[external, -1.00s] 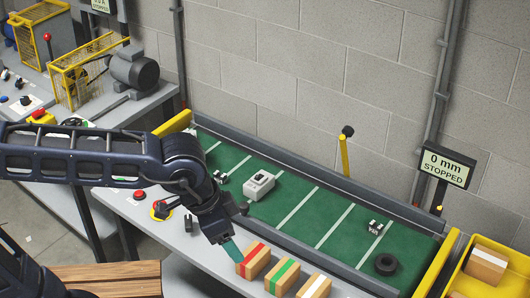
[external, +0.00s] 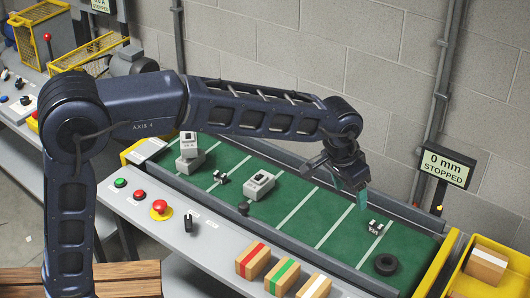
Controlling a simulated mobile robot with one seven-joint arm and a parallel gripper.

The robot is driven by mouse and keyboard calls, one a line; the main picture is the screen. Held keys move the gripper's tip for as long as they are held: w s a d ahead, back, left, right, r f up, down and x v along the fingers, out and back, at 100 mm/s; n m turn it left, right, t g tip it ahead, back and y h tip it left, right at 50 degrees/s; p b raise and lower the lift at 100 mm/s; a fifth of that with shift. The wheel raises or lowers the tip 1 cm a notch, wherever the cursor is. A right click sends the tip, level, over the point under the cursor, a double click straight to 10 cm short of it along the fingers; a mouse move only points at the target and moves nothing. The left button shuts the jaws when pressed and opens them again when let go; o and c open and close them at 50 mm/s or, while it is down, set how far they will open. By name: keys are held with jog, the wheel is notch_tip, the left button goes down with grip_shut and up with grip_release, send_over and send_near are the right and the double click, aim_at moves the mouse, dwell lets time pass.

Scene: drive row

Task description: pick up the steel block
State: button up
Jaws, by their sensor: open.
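My gripper (external: 350,187) is over the right half of the green conveyor belt (external: 318,212), pointing down, with a teal finger pad showing. It is open, and I see nothing held in it. No block is plainly marked as steel. A light grey block (external: 260,184) with a dark patch on top lies mid-belt, left of my gripper. Similar grey blocks (external: 188,163) are stacked at the belt's left end. A small black-and-white piece (external: 376,227) lies on the belt just below and right of my gripper; its material is unclear.
A black ring (external: 386,264) lies at the belt's right end. Another small black-and-white piece (external: 220,177) is on the left part. Striped cartons (external: 253,261) stand along the front ledge. A yellow bin (external: 458,283) is at the right. A sign (external: 446,166) reads 0 mm, stopped.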

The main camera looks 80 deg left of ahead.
jog(key=w+a+f+n, duration=0.2)
jog(key=w+a+f, duration=0.8)
jog(key=w+f, duration=0.15)
jog(key=n+g, duration=0.1)
jog(key=g, duration=0.1)
send_near(375, 226)
jog(key=f, duration=0.3)
jog(key=shift+w+a+f, duration=0.1)
jog(key=shift+w, duration=0.15)
jog(key=shift+w+a+f, duration=0.1)
jog(key=shift+a+f, duration=0.05)
jog(key=shift+f, duration=2.5)
jog(key=shift+c, duration=0.3)
jog(key=c, duration=1.2)
jog(key=shift+o, duration=0.2)
jog(key=shift+r, duration=0.1)
